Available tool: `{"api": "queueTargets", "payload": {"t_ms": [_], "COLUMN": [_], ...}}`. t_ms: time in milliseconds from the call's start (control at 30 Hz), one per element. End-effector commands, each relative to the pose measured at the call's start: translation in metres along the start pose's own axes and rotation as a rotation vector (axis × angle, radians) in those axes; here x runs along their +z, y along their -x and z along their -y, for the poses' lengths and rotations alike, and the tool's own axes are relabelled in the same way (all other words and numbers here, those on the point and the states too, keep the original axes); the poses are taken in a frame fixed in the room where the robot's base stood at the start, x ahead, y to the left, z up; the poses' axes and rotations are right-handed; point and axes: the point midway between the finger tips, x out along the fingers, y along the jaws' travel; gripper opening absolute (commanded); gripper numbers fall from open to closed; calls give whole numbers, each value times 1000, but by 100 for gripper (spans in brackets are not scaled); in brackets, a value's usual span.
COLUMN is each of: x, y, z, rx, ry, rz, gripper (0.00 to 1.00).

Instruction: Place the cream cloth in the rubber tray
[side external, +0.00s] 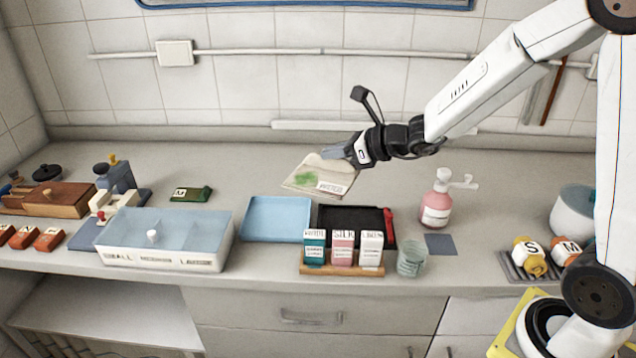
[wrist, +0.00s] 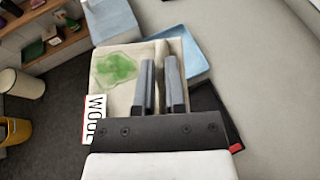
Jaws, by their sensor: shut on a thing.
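The cream cloth (side external: 312,172) has a green stain and a white label, which reads WOOL in the wrist view (wrist: 122,92). My gripper (side external: 338,153) is shut on its upper edge and holds it tilted above the counter, behind the trays. The two fingers also show on the cloth in the wrist view (wrist: 158,64). A black tray (side external: 374,214), which looks like the rubber one, lies on the counter below and to the right of the cloth. Boxes in front hide part of it. In the wrist view the black tray (wrist: 212,110) is partly hidden behind my gripper.
A light blue tray (side external: 277,218) lies left of the black tray. Three small labelled boxes (side external: 343,247) stand on a wooden base in front. A glass (side external: 411,258) and a pink pump bottle (side external: 436,205) stand to the right. A lidded divided box (side external: 165,240) is left.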

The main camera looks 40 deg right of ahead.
Motion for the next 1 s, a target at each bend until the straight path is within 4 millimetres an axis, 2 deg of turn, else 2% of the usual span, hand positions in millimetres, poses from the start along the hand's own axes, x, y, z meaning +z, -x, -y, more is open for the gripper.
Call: {"api": "queueTargets", "payload": {"t_ms": [300,1000], "x": [-8,-8], "y": [18,20], "z": [0,1], "rx": [-109,-122], "ry": [-45,-51], "rz": [0,0], "gripper": [0,0]}}
